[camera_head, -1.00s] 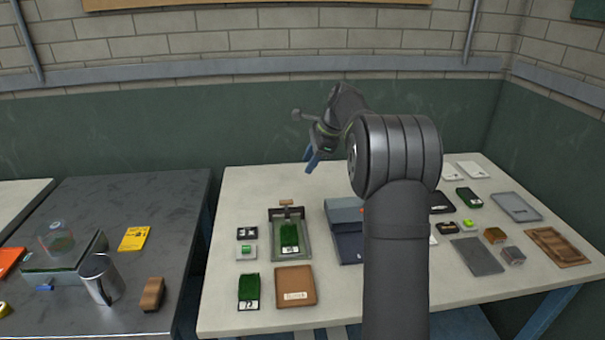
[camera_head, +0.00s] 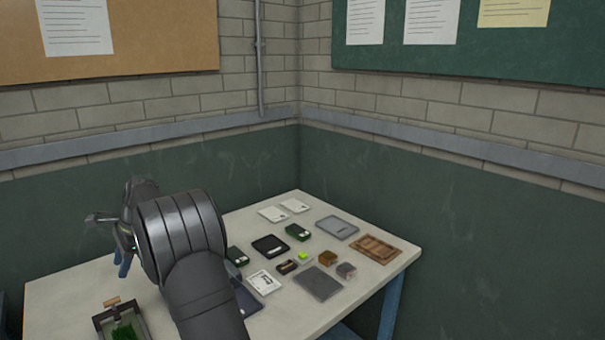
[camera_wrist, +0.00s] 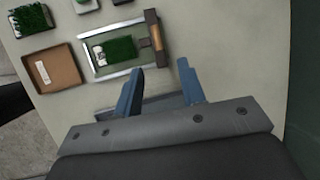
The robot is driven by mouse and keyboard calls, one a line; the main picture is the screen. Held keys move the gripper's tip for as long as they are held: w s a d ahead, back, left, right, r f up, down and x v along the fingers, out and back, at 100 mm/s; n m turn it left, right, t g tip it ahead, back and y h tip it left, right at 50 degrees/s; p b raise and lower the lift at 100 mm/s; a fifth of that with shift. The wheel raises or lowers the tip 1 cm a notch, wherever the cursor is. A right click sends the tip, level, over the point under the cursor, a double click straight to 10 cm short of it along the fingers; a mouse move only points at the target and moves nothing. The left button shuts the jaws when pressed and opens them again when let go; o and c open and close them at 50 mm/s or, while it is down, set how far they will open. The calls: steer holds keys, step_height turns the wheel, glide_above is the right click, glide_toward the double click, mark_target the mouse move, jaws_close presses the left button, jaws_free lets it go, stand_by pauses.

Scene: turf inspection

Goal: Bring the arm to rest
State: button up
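My gripper (camera_wrist: 160,88) shows in the wrist view with its two blue fingers apart and nothing between them. It hangs above the light table (camera_head: 70,290), near the metal frame (camera_wrist: 138,65) that holds a green turf sample (camera_wrist: 118,47). In the head view my gripper (camera_head: 122,262) is at the left, partly hidden by my own arm. The frame (camera_head: 104,318) and its turf (camera_head: 124,332) show at the bottom left, cut off by the picture edge. A dark blue folder-like item (camera_head: 245,300) is mostly behind my arm.
The table's right part holds a grey tray (camera_head: 337,227), a brown wooden tray (camera_head: 375,249), a dark flat plate (camera_head: 318,283), a black tray (camera_head: 270,246) and several small blocks. In the wrist view, a brown tray (camera_wrist: 66,85) lies left of the frame. Walls stand close behind.

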mark_target(116, 299)
steer(key=x, duration=1.1)
steer(key=shift+s+d, duration=0.1)
